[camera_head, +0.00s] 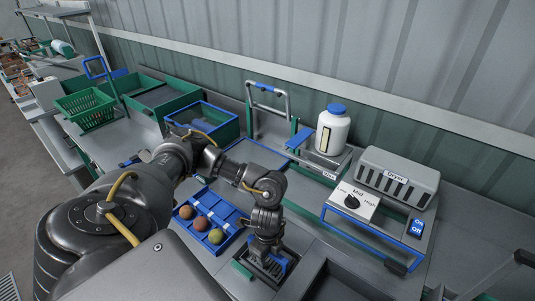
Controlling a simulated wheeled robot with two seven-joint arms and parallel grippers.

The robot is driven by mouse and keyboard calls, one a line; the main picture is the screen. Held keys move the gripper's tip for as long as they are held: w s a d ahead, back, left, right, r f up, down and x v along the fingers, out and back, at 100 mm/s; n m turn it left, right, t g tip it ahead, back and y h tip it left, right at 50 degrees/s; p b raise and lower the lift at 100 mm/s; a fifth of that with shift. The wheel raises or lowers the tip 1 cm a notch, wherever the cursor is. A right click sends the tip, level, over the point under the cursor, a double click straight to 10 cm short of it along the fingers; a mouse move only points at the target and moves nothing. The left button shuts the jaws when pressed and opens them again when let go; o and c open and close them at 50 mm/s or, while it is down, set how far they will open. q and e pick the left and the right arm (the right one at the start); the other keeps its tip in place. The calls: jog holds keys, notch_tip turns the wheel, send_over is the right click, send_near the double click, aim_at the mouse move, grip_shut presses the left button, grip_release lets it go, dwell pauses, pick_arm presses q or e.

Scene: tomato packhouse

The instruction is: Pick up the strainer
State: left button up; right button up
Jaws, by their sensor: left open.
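My left arm reaches across the bench, and its open gripper (266,264) points down at the front middle. A green slotted basket (87,109) stands at the back left, well away from the gripper. I cannot tell for sure which of these is the strainer. My right gripper is not in view.
A blue tray (226,212) with round fruits lies left of the gripper. A white bottle with a blue cap (332,130), a dryer (397,176) and a dial box (350,201) stand to the right. A green-blue crate (202,122) is behind my arm.

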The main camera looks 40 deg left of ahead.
pick_arm(q)
grip_shut()
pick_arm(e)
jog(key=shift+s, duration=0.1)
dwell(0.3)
